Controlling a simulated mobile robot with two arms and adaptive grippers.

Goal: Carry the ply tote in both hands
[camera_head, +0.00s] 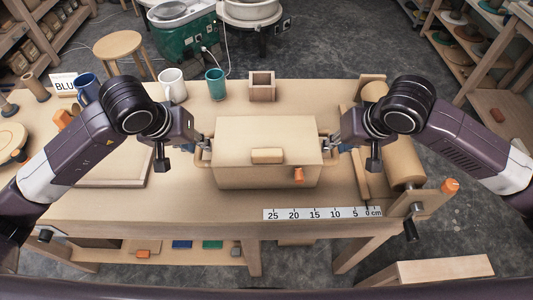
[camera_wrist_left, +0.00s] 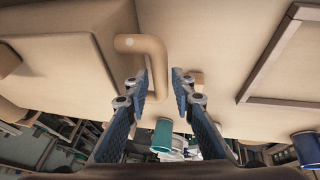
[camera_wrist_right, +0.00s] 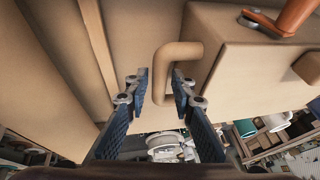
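The ply tote (camera_head: 240,178) is a closed pale wooden box on the bench, with a bar handle at each end, a block on its lid and an orange peg at the front. My left gripper (camera_head: 203,143) is at its left end. In the left wrist view the left handle (camera_wrist_left: 157,62) shows between the open, spaced fingertips (camera_wrist_left: 162,82). My right gripper (camera_head: 329,143) is at the right end. In the right wrist view the right handle (camera_wrist_right: 160,75) shows between the open fingertips (camera_wrist_right: 160,82). Neither gripper is clamped on its handle.
A paper ruler (camera_head: 322,213) lies along the bench front. Behind the tote stand a small open wooden box (camera_head: 262,88), a teal cup (camera_head: 216,84) and a white mug (camera_head: 173,86). A roll (camera_head: 404,163) is at the right. A flat board (camera_head: 112,170) lies left.

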